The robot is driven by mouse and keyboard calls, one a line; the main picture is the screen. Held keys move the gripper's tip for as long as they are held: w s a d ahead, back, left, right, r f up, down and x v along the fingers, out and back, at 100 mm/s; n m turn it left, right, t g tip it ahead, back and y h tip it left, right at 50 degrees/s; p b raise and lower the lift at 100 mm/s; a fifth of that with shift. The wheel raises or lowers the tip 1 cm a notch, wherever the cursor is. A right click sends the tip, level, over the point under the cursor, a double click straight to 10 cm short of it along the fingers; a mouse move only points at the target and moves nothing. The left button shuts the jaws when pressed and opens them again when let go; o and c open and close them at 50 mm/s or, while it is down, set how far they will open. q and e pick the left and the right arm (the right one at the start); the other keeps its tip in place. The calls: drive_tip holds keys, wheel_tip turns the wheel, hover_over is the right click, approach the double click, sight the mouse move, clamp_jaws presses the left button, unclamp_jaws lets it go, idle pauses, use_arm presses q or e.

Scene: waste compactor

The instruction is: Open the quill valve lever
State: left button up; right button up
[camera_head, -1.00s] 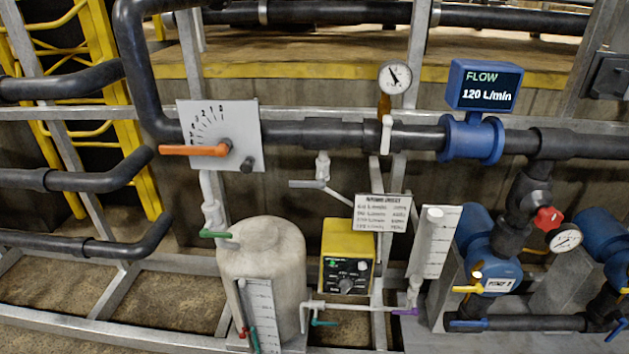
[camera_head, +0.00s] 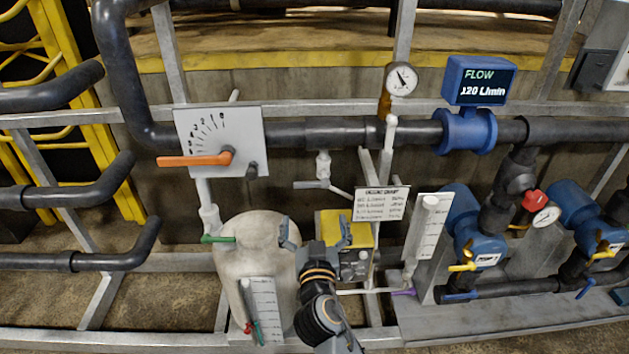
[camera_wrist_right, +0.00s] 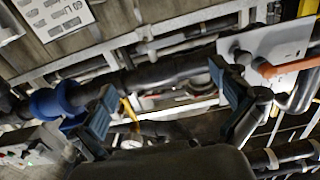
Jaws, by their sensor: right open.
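A small valve with a grey lever (camera_head: 311,185) hangs under the dark main pipe (camera_head: 300,133) in the head view. The lever lies roughly level and points left. No label shows that it is the quill valve. My right gripper (camera_head: 316,238) is open and empty. In the head view it appears below the grey lever, in front of the white tank and the yellow pump box, and apart from the lever. In the right wrist view its two fingers (camera_wrist_right: 163,80) are spread, with the pipe seen between and beyond them. My left gripper is not in view.
An orange lever (camera_head: 195,160) sits on a scale plate (camera_head: 247,128) at the left. The white tank (camera_head: 256,262) has a green lever (camera_head: 218,239). A yellow pump box (camera_head: 360,236), a sign (camera_head: 381,203) and the blue flow meter (camera_head: 468,132) stand to the right.

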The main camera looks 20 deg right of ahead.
sight(312, 186)
drive_tip(key=p+x, duration=0.2)
drive_tip(key=x, duration=0.9)
drive_tip(key=shift+w+p, duration=0.15)
drive_tip(key=shift+p, duration=0.2)
drive_tip(key=shift+x, duration=0.85)
drive_tip(key=shift+f, duration=0.15)
